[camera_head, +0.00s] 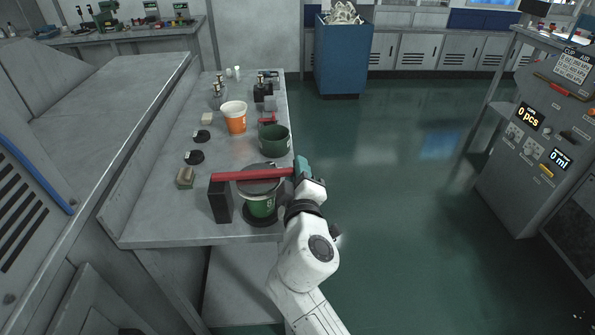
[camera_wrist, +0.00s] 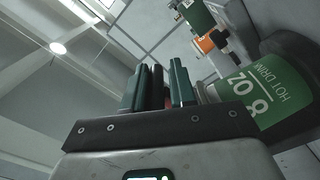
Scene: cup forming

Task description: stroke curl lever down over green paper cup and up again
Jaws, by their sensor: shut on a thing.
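The red curl lever (camera_head: 252,174) lies about level across the top of the green paper cup (camera_head: 261,206), with a dark grey disc (camera_head: 259,185) under it on the cup's mouth. The lever's left end meets a black upright post (camera_head: 220,200). The cup stands upright on a round black base. My gripper (camera_head: 301,168) is shut on the lever's right end. In the wrist view my green fingers (camera_wrist: 160,88) stand close together with a little red between them, and the cup with its "8 OZ" print (camera_wrist: 262,95) shows at the right.
Small black discs (camera_head: 195,157) and a small block (camera_head: 185,178) lie at the left. The floor to the right is clear up to a grey machine (camera_head: 535,140).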

